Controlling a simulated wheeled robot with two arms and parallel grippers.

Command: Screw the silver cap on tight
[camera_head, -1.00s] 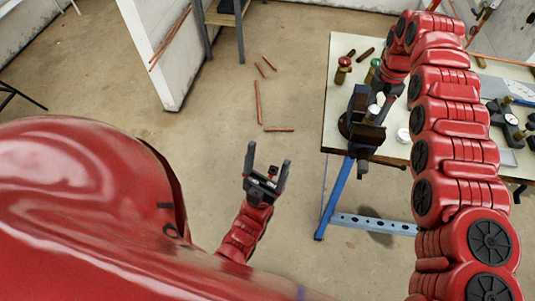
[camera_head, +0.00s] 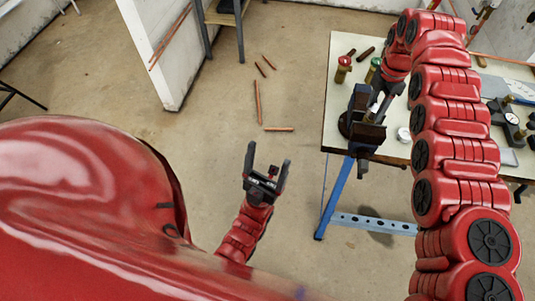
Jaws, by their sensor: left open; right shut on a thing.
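My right gripper (camera_head: 378,103) is at the dark vise (camera_head: 360,122) near the table's left front corner. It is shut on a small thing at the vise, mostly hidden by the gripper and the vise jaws. A small pale, silvery patch (camera_head: 373,108) shows between them; I cannot tell whether it is the silver cap or how it is seated. My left gripper (camera_head: 267,165) is open and empty over the floor, left of the table and apart from it.
The workbench (camera_head: 337,85) has a blue leg. A gold bottle with a red top (camera_head: 343,68), dark handles (camera_head: 365,54) and a small white round thing (camera_head: 404,134) are near the vise. Tools crowd the right side. Copper pipes (camera_head: 257,100) lie on the floor.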

